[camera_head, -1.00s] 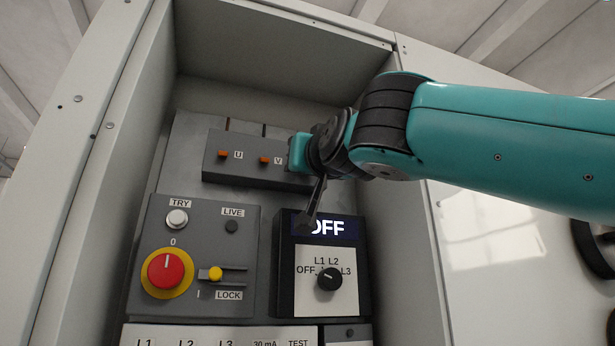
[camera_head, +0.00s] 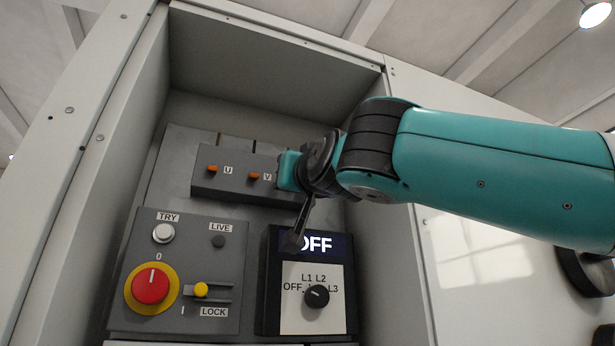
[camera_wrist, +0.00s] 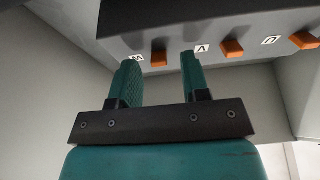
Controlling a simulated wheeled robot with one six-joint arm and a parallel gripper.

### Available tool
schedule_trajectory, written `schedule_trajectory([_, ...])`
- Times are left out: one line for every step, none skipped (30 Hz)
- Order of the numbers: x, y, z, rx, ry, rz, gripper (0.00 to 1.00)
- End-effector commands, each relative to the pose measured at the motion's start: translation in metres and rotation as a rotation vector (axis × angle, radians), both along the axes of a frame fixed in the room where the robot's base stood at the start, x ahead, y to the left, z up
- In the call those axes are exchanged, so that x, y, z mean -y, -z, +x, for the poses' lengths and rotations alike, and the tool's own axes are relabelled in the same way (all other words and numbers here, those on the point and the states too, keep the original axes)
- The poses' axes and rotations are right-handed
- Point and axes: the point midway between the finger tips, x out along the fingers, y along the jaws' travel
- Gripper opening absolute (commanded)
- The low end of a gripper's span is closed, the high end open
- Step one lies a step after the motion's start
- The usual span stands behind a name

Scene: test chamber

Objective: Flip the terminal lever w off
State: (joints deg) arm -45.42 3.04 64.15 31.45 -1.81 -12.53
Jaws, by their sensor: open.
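The terminal block (camera_head: 215,185) is a dark grey bar with orange levers in the cabinet. Levers U (camera_head: 213,169) and V (camera_head: 254,176) show in the head view; lever W is hidden there behind my gripper (camera_head: 288,170). In the wrist view the labels are upside down, and lever W (camera_wrist: 158,58) is the leftmost, with V (camera_wrist: 231,48) and U (camera_wrist: 303,40) to its right. My gripper (camera_wrist: 161,72) is open, its two green fingers appearing on either side of lever W in the picture. Contact with it cannot be told.
Below the block are a panel with a red knob (camera_head: 151,286) and a yellow slider (camera_head: 201,289), and a black tester (camera_head: 270,300) reading OFF with a dial. A thin dark rod hangs from my wrist in front of the tester. Cabinet walls (camera_head: 150,120) enclose the sides.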

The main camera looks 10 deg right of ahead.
Motion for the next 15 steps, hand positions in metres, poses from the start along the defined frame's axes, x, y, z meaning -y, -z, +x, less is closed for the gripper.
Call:
schedule_trajectory([0.001, 0.003, -0.005, 0.002, -0.003, 0.002, 0.43])
schedule_trajectory([0.001, 0.005, -0.009, 0.002, -0.004, 0.001, 0.43])
schedule_trajectory([0.002, 0.008, -0.014, 0.003, -0.004, 0.001, 0.43])
schedule_trajectory([0.003, 0.01, -0.019, 0.002, -0.005, 0.002, 0.43])
schedule_trajectory([0.005, 0.013, -0.025, 0.003, -0.005, 0.002, 0.43])
schedule_trajectory([0.006, 0.017, -0.034, 0.002, -0.007, 0.003, 0.43])
schedule_trajectory([0.007, 0.02, -0.041, 0.002, -0.007, 0.003, 0.43])
schedule_trajectory([0.008, 0.023, -0.048, 0.001, -0.007, 0.003, 0.43])
schedule_trajectory([0.01, 0.028, -0.057, 0.002, -0.009, 0.002, 0.43])
schedule_trajectory([0.011, 0.03, -0.065, 0.001, -0.01, 0.003, 0.43])
schedule_trajectory([0.013, 0.033, -0.072, 0.002, -0.009, 0.002, 0.43])
schedule_trajectory([0.016, 0.037, -0.082, 0.001, -0.01, 0.003, 0.43])
schedule_trajectory([0.016, 0.039, -0.088, 0.001, -0.011, 0.003, 0.43])
schedule_trajectory([0.017, 0.041, -0.095, 0.001, -0.011, 0.003, 0.43])
schedule_trajectory([0.019, 0.044, -0.103, 0.001, -0.011, 0.003, 0.43])
